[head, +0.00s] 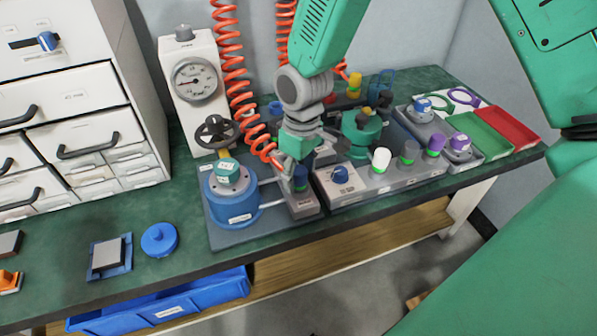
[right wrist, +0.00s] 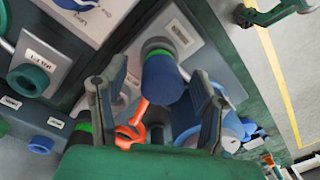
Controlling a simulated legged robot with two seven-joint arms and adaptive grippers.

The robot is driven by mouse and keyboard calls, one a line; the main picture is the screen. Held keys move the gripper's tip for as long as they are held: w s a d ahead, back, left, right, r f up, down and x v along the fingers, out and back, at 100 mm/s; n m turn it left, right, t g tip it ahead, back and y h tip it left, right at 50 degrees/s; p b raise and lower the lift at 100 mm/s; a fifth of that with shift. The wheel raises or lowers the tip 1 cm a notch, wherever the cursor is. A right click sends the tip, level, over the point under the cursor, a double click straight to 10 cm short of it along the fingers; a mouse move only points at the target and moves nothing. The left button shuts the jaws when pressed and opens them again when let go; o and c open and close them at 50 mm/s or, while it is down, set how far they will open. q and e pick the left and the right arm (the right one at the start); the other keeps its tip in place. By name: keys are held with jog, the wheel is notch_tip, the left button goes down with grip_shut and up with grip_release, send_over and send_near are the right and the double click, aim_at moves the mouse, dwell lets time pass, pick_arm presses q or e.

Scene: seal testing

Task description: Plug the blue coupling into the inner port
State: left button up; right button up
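The blue coupling (right wrist: 162,80) stands at a round grey port on a pale plate (right wrist: 187,45) in the right wrist view. In the head view it shows as a dark blue cylinder (head: 300,178) above the grey block (head: 304,206). I cannot tell how deep it sits. My right gripper (head: 291,172) is around it, a finger on each side. In the right wrist view both fingers (right wrist: 160,78) stand apart from it, with gaps. A green and dark shape (right wrist: 250,15) at the top right of that view looks like my left gripper; its fingers are unclear.
A blue pot (head: 232,200) stands left of the block, with a gauge panel (head: 193,85) behind. A panel with coloured caps (head: 381,160) lies to the right. Red coiled hoses (head: 232,60) hang close to my right arm. The front left bench holds a blue lid (head: 159,240).

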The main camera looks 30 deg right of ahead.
notch_tip(320, 180, up, 12)
jog(key=shift+w+d, duration=0.15)
jog(key=shift+d, duration=0.15)
dwell(0.3)
jog(key=shift+f, duration=0.1)
dwell(0.4)
